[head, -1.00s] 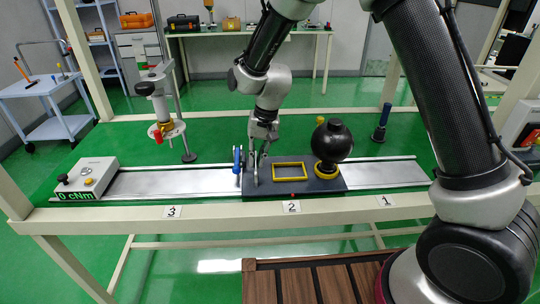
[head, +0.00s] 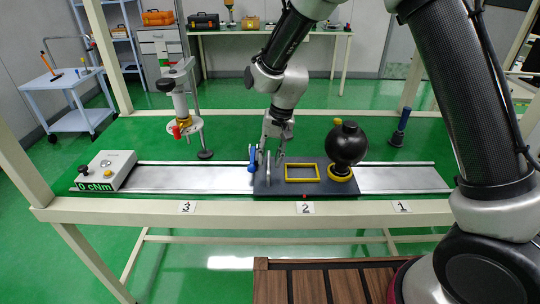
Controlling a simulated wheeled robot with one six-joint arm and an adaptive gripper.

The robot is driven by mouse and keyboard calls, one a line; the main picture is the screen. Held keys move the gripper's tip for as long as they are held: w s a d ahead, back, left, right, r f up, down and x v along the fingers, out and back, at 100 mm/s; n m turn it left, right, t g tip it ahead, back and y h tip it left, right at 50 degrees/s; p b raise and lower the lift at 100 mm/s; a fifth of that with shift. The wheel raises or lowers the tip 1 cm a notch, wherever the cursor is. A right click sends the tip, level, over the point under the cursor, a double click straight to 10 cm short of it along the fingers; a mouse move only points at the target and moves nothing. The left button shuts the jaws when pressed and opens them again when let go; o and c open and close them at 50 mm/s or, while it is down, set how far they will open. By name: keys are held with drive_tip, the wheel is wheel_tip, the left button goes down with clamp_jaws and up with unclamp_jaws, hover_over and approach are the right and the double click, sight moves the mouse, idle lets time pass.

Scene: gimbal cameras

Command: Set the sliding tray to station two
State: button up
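The sliding tray (head: 328,189) is a dark plate on a silver rail (head: 190,178). It sits above the label 2 (head: 305,208), with its left end reaching toward label 3. It carries a yellow rectangular frame (head: 302,180), a black ball (head: 346,145) on a yellow ring, and an upright blue-handled part (head: 253,160) at its left end. My gripper (head: 272,158) points down at the tray's left end, beside the blue-handled part. Its fingers are small and overlap the upright parts there, so I cannot tell whether they hold anything.
Label 3 (head: 187,207) is left and label 1 (head: 401,206) right on the front beam. A box reading 0 cNm (head: 107,170) stands at the rail's left end. A post-mounted tool (head: 182,105) stands behind the rail. Bare rail shows on both sides of the tray.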

wheel_tip(320, 180, up, 12)
drive_tip(key=d, duration=0.2)
drive_tip(key=shift+d+f, duration=0.15)
drive_tip(key=shift+f, duration=0.1)
drive_tip(key=s+d+r+t, duration=0.1)
drive_tip(key=s+d+r, duration=0.3)
drive_tip(key=s+d, duration=0.4)
drive_tip(key=s+d+r+t+h, duration=0.1)
drive_tip(key=s+d+r, duration=0.3)
drive_tip(key=s+d, duration=0.4)
drive_tip(key=s+d+r+t+h, duration=0.1)
drive_tip(key=s+d+r, duration=0.3)
drive_tip(key=d, duration=1.4)
drive_tip(key=s+t, duration=0.1)
drive_tip(key=s, duration=0.3)
drive_tip(key=shift+d+r, duration=0.15)
drive_tip(key=shift+r, duration=0.25)
drive_tip(key=shift+s, duration=0.1)
